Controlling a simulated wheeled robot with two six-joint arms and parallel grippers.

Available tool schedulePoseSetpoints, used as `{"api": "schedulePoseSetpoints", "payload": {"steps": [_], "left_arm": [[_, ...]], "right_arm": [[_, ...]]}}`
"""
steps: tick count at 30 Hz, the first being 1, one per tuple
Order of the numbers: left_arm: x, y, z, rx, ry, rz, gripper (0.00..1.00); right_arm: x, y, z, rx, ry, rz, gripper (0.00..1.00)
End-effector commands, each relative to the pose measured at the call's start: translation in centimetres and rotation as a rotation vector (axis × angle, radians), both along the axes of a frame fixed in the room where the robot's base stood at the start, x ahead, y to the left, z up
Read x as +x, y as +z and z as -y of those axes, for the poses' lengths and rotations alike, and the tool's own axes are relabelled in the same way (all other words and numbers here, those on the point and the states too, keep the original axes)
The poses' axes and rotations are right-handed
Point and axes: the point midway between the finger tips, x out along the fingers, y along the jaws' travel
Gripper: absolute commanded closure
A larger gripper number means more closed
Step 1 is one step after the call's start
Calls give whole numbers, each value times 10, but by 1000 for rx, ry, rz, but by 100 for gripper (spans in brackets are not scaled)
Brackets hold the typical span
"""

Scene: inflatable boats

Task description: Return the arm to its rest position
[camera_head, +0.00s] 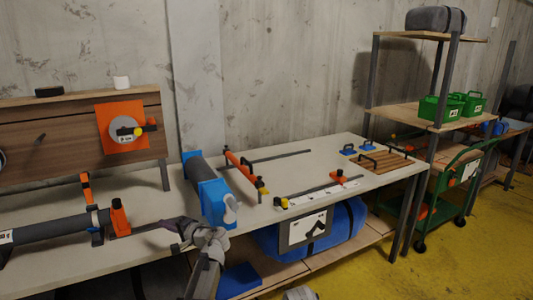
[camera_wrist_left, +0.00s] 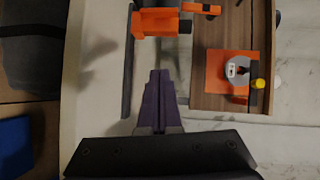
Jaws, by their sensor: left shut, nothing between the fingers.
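My left gripper (camera_head: 168,224) is over the front part of the grey workbench (camera_head: 75,262) in the head view, right of the dark cylinder and its orange clamp. Its purple fingers point left. In the left wrist view the fingers (camera_wrist_left: 158,75) are together and shut, with nothing between them. The left arm comes up from the bottom of the head view, in front of the bench edge. My right gripper cannot be made out.
Near the left gripper are a dark cylinder (camera_head: 50,229), an orange clamp (camera_head: 119,214) and a blue-ended cylinder (camera_head: 209,190). A wooden backboard (camera_head: 60,140) carries an orange plate (camera_head: 108,115). A blue roll (camera_head: 345,222) lies below the bench. Yellow floor is clear at right.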

Motion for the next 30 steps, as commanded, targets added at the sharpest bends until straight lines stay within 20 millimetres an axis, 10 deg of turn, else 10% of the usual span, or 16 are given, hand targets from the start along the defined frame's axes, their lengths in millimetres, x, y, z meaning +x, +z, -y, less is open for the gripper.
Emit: {"api": "schedulePoseSetpoints", "payload": {"steps": [9,15,24,30], "left_arm": [[-121,-125,149,-636,55,-168,100],[-194,-167,235,-926,71,-349,100],[-286,-186,321,-1192,74,-599,100],[-282,-137,322,-1196,78,-598,100]], "right_arm": [[0,0,0,0,0,0,31],[0,0,0,0,0,0,31],[0,0,0,0,0,0,31],[0,49,0,0,0,0,31]]}}
